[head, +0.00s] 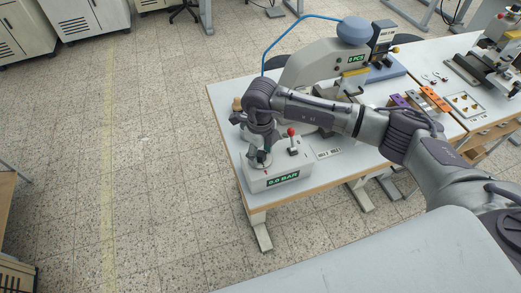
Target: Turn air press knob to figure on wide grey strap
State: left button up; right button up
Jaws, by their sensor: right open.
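The air press control box (258,183) is a pale box at the front left corner of the table, with a green display (283,179) reading 0.0 BAR. My right gripper (260,158) points down over the left part of its top and is open. The knob is hidden by the gripper, and I cannot tell whether the fingers touch it. The air press (310,62), with a green 0 PCS display (356,59), stands behind my arm. A purple, a grey and an orange strip lie to its right; the figure on the grey one (416,103) is too small to read. My left gripper is out of view.
A lever with a red ball (291,132) rises from the box close to my right gripper. A blue hose (290,27) arches over the press. A small white label card (328,153) lies right of the box. A tray (465,105) with small parts lies farther right.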

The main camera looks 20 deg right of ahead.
grip_shut()
jog(key=shift+f+n+b, duration=0.2)
jog(key=shift+n+b, duration=0.3)
jog(key=shift+b, duration=0.4)
jog(key=n+b, duration=0.8)
jog(key=b, duration=0.2)
jog(key=shift+w+b, duration=0.1)
jog(key=shift+b, duration=0.3)
jog(key=shift+r+n+b, duration=0.2)
jog(key=shift+n+b, duration=1.15)
jog(key=shift+n, duration=0.15)
grip_release()
jog(key=shift+r, duration=0.1)
